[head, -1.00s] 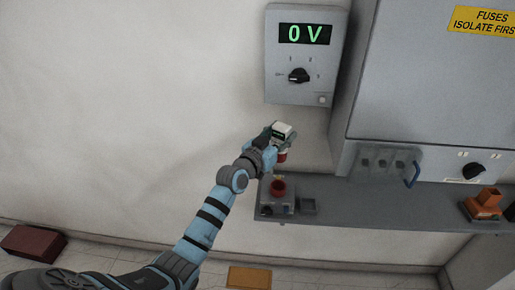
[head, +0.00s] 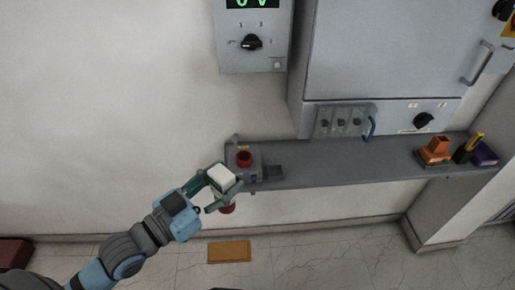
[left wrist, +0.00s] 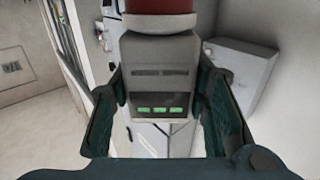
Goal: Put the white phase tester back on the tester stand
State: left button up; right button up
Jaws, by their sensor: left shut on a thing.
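The white phase tester (head: 221,175) is held in my left gripper (head: 222,190), with its white end up and a red end below. In the left wrist view the tester (left wrist: 160,80) sits between the two fingers, with several lit green marks and the red end at the top. In the head view the gripper is at the left end of the grey shelf, left of and nearer than a grey box with a red round top (head: 244,159). A small dark tray (head: 274,172) is beside that box. I cannot tell which of these is the tester stand. My right gripper is out of view.
The grey shelf (head: 345,169) is clear in its middle. An orange holder (head: 434,152) and a purple and yellow item (head: 478,152) stand at its right end. A cabinet (head: 385,60) and a voltage panel (head: 252,55) are above. An orange mat (head: 229,251) lies on the floor.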

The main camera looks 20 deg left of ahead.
aim_at(275, 173)
jog(key=z, duration=2.35)
jog(key=i, duration=1.8)
jog(key=u, duration=3.15)
jog(key=i, duration=0.5)
jog(key=z, duration=0.1)
